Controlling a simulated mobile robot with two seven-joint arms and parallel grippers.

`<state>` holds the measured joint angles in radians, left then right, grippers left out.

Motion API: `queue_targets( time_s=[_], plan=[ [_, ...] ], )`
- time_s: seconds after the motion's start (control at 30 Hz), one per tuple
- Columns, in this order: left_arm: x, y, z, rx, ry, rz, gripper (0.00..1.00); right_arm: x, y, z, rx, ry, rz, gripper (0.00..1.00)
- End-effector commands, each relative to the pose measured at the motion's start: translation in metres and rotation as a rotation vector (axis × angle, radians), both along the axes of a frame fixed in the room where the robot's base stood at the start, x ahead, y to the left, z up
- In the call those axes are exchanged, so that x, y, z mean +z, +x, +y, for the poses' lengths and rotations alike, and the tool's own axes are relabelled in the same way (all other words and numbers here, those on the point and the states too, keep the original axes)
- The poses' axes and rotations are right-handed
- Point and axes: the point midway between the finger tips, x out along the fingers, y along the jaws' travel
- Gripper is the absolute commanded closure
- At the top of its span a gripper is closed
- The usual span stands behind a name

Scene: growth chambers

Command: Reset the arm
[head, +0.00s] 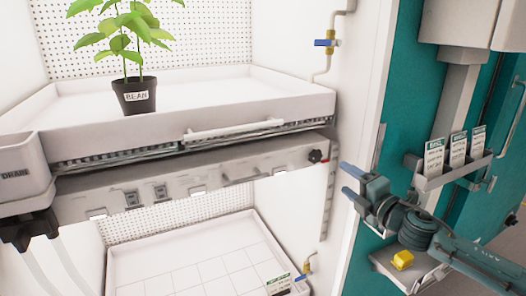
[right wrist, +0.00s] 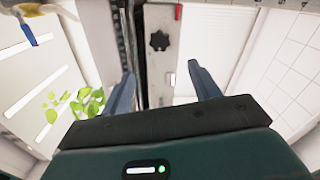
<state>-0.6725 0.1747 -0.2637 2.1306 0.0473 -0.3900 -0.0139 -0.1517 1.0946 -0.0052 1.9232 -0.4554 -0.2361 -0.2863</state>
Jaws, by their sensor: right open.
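My right arm comes in from the lower right in the head view. Its gripper (head: 344,179) points left toward the growth chamber, just right of the black knob (head: 316,156) at the end of the shelf's front rail. The gripper is open, with its two blue-grey fingers apart and nothing between them. In the right wrist view, the open fingers (right wrist: 160,76) frame the rail's end, and the black knob (right wrist: 159,41) shows beyond them, apart from the fingertips. My left gripper is not in view.
A potted bean plant (head: 136,95) stands in the upper white tray (head: 230,112). A lower tray (head: 190,278) is below. Label cards (head: 456,148) in a holder and a yellow block (head: 403,260) on a small ledge are close to my right arm. A blue-handled valve (head: 326,43) is above.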

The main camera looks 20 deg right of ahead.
Motion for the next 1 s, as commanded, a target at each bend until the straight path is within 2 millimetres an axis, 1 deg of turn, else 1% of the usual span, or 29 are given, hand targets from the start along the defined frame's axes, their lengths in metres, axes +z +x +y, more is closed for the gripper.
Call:
queue_targets(
  time_s=[0.1,0.17,0.27,0.37,0.4,0.47,0.5,0.57,0.6,0.67,0.7,0.8,0.9,1.0],
  plan=[
    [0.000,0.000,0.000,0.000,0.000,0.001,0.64,-0.004,-0.001,0.001,0.000,0.012,0.007,0.39],
    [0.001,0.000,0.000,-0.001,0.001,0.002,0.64,-0.014,-0.004,0.005,-0.002,0.051,0.026,0.39],
    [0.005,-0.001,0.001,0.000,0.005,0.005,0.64,-0.051,-0.017,0.020,-0.013,0.192,0.099,0.39],
    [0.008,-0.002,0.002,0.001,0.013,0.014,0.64,-0.106,-0.044,0.049,-0.041,0.425,0.214,0.39],
    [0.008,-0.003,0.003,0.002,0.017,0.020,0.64,-0.128,-0.058,0.065,-0.060,0.533,0.266,0.39],
    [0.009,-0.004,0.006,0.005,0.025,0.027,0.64,-0.159,-0.081,0.090,-0.092,0.697,0.344,0.39],
    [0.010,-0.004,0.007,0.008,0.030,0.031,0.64,-0.177,-0.098,0.109,-0.117,0.807,0.396,0.39],
    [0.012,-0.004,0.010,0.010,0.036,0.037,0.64,-0.200,-0.124,0.138,-0.160,0.973,0.473,0.39],
    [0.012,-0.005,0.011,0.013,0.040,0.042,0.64,-0.212,-0.140,0.158,-0.189,1.082,0.520,0.39],
    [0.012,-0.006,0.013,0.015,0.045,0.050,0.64,-0.226,-0.164,0.186,-0.238,1.232,0.583,0.39],
    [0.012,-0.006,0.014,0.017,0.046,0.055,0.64,-0.232,-0.178,0.204,-0.268,1.323,0.620,0.39],
    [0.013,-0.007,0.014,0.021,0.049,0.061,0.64,-0.240,-0.205,0.240,-0.334,1.509,0.689,0.39],
    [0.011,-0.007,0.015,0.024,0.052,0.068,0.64,-0.242,-0.220,0.261,-0.376,1.618,0.726,0.39],
    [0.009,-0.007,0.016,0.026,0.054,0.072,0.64,-0.243,-0.225,0.270,-0.394,1.666,0.742,0.39]
  ],
)
